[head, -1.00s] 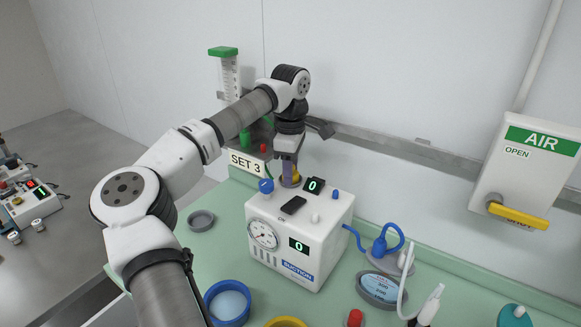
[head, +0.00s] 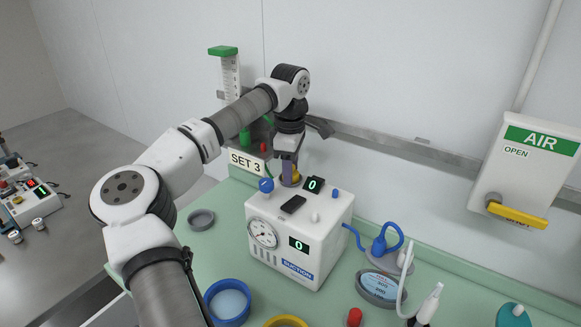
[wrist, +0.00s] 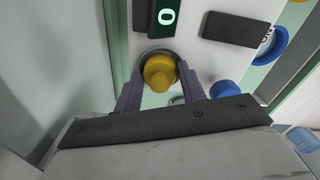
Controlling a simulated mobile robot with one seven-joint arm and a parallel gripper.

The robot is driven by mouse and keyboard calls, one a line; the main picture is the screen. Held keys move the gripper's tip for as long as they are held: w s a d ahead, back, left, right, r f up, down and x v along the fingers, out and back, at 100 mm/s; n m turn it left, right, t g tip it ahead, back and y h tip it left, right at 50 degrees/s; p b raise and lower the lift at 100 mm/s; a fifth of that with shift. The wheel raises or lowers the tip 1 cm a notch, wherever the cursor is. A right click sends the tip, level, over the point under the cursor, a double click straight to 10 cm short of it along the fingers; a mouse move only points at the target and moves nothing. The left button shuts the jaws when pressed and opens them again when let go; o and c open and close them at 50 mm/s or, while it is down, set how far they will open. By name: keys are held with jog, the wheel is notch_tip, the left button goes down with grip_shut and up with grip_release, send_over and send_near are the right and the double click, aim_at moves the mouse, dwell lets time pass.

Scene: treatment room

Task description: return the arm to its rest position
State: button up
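The fingers stand apart, with a narrow gap to the knob on each side, and look open. In the head view my gripper (head: 287,168) is at the back left of the white suction unit (head: 318,235), and its fingers partly hide the yellow knob there. My arm is stretched out over the green bench from the lower left.
The green bench (head: 200,262) also holds a blue-rimmed dish (head: 228,303), a grey ring (head: 201,220) and a blue tube (head: 383,243). A SET 3 sign (head: 246,163) and a wall rail (head: 400,148) are close to my gripper. An AIR box (head: 525,175) hangs at the right.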

jog(key=shift+o, duration=0.8)
jog(key=shift+s+f, duration=0.15)
jog(key=shift+f, duration=0.2)
jog(key=shift+r, duration=0.1)
jog(key=shift+r+p, duration=0.5)
jog(key=shift+r, duration=3.15)
jog(key=shift+f, duration=0.1)
